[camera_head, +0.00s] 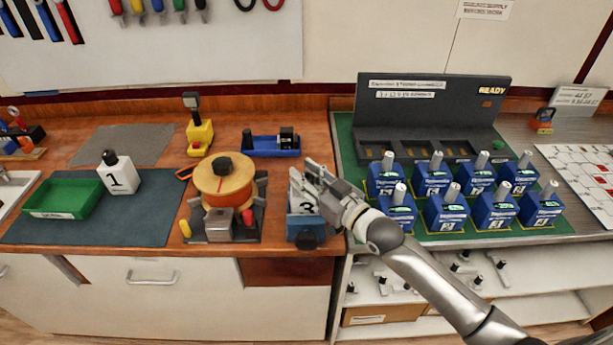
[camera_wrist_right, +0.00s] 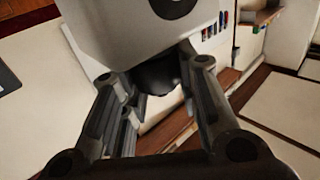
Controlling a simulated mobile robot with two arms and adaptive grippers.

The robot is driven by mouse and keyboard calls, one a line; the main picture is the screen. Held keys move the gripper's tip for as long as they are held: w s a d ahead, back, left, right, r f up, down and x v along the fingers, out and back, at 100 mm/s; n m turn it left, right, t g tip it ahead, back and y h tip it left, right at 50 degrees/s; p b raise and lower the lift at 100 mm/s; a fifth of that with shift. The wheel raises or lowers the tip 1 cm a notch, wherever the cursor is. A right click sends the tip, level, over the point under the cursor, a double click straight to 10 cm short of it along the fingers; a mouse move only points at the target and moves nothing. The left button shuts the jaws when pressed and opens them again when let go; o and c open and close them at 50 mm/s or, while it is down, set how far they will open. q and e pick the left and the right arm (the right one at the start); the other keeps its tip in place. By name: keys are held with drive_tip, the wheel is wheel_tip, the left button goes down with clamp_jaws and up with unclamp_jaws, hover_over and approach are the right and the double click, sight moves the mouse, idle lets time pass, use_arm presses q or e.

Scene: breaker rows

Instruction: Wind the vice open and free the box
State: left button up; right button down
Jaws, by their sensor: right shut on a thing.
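The vice (camera_head: 306,232) is blue and stands at the front edge of the wooden bench, with a dark round part on its front. A white box (camera_head: 305,206) marked 3 sits at the vice, its lower part hidden by the blue body. My right gripper (camera_head: 314,178) is at the top of this box and covers part of it. In the right wrist view, my right gripper (camera_wrist_right: 158,85) has its fingers around a dark piece, closed on it. Whether the vice jaws touch the box is hidden. My left gripper is not in view.
An orange drum (camera_head: 222,184) stands left of the vice. Blue breakers (camera_head: 444,212) fill the green board on the right. A small blue device (camera_head: 272,146) stands behind.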

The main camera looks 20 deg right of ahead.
drive_tip(key=c, duration=1)
unclamp_jaws()
drive_tip(key=v, duration=1.2)
